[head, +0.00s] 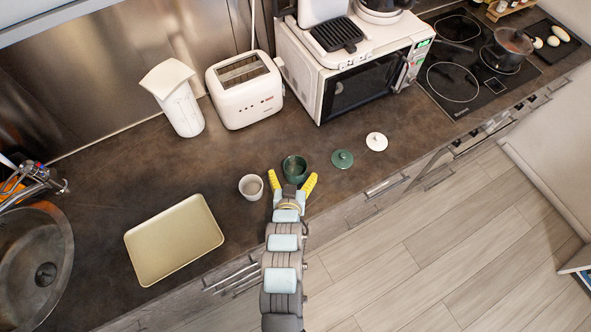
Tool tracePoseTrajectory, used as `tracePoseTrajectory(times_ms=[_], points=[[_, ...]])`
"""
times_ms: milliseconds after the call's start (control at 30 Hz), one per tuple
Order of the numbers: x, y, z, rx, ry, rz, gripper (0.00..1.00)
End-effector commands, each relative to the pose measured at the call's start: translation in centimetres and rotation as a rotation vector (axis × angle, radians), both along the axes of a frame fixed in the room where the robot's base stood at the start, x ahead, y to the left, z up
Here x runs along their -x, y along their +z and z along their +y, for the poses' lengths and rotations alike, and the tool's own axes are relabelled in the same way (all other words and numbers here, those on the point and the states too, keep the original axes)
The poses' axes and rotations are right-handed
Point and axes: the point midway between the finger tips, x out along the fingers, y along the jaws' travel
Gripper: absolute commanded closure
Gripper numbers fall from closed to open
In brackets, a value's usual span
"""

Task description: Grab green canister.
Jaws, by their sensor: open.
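The green canister (294,167) stands on the dark countertop, open at the top, without a lid on it. A round green lid (342,159) with a knob lies to its right. My gripper (293,180) is open, with its yellow fingers spread at the near side of the canister. The left finger is near the canister's left side and the right finger is to its lower right. The wrist hides the canister's lower front, so I cannot tell whether the fingers reach around it or touch it.
A white cup (251,187) stands close to the left of my gripper. A white lid (376,142) lies further right. A beige tray (174,240) lies at the left. A toaster (245,92) and a microwave (358,88) stand behind. The counter between tray and toaster is clear.

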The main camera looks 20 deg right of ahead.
Motion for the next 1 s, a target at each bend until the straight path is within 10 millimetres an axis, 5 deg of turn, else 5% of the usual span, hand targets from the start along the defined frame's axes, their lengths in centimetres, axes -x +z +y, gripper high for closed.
tracePoseTrajectory(times_ms=[1000], points=[[-5.3, -2.9, -3.4, 0.0, 0.0, -0.001, 0.02]])
